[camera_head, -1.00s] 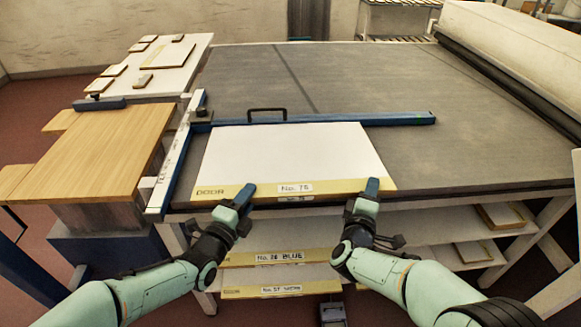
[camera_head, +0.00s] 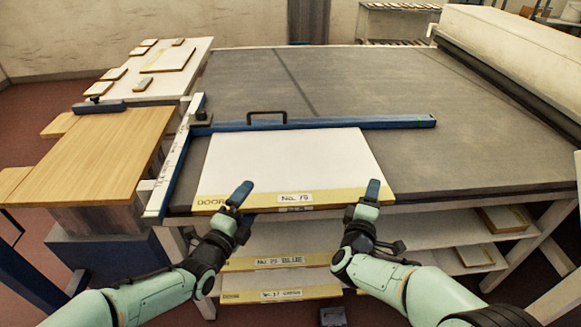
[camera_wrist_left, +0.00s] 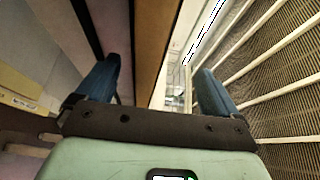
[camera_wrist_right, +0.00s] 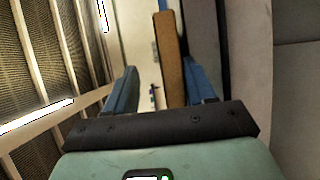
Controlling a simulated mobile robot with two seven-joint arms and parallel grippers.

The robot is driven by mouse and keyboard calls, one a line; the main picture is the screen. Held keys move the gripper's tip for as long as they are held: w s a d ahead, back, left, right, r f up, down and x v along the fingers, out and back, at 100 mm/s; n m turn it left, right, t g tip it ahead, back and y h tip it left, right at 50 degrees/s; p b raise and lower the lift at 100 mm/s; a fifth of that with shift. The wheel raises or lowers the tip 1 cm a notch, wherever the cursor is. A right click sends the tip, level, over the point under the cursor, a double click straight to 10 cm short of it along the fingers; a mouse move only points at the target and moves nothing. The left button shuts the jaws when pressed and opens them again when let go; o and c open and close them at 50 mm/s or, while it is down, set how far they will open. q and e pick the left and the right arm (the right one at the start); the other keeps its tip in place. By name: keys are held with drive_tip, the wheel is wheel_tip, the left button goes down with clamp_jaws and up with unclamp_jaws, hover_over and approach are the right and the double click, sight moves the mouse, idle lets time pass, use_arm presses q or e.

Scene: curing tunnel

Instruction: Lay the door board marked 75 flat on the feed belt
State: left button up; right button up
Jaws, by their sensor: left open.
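The door board marked 75 (camera_head: 290,165) has a white face and a yellow front strip with "DOOR" and a number label. It lies on the dark feed belt (camera_head: 400,90), its front strip at the belt's front edge. My left gripper (camera_head: 241,193) is at the left part of that strip. In the left wrist view its fingers (camera_wrist_left: 155,88) stand apart with the board's brown edge between them. My right gripper (camera_head: 370,190) is at the right part of the strip. In the right wrist view its fingers (camera_wrist_right: 163,88) stand apart, with the edge between them, nearer the right finger.
A blue rail (camera_head: 330,123) with a black handle runs behind the board, and a white-and-blue side fence (camera_head: 172,165) stands left. Other door boards (camera_head: 280,263) lie on shelves below.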

drive_tip(key=shift+r, duration=0.15)
drive_tip(key=o, duration=0.9)
use_arm(q)
drive_tip(key=v, duration=1.1)
drive_tip(key=shift+s, duration=0.25)
drive_tip(key=shift+a, duration=0.15)
use_arm(e)
drive_tip(key=shift+s, duration=0.1)
drive_tip(key=v, duration=1.2)
